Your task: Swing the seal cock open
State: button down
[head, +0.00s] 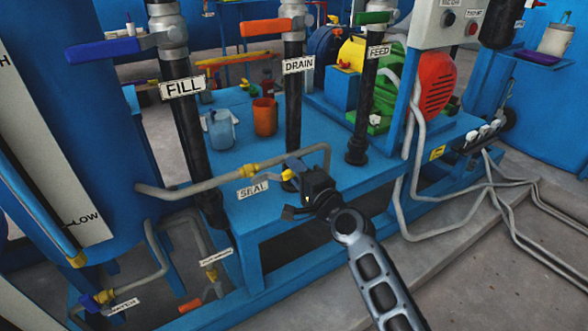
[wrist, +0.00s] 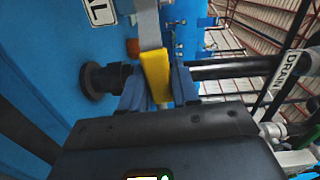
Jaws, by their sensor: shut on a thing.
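The seal cock's lever has a yellow grip (head: 289,174), seen in the head view just right of the SEAL label (head: 253,190). In the wrist view the yellow grip (wrist: 155,72) continues a grey lever strip (wrist: 149,30) that runs up out of the frame. My gripper (head: 295,170) is at the lever, and its blue fingers (wrist: 157,92) are shut on the yellow grip, one on each side. The cock's body is mostly hidden behind my gripper in the head view.
The black DRAIN pipe (head: 293,100) stands close behind my gripper, with the FEED pipe (head: 363,110) to its right. A grey pipe with a brass fitting (head: 250,170) runs to the left. Orange (head: 265,117) and pale blue (head: 220,130) cups stand on the blue bench behind.

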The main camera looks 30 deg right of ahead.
jog(key=shift+f+m, duration=0.45)
jog(key=shift+m, duration=0.05)
jog(key=shift+f, duration=0.1)
jog(key=c, duration=0.9)
grip_release()
jog(key=shift+s, duration=0.15)
jog(key=shift+s, duration=3.8)
jog(key=shift+s, duration=0.1)
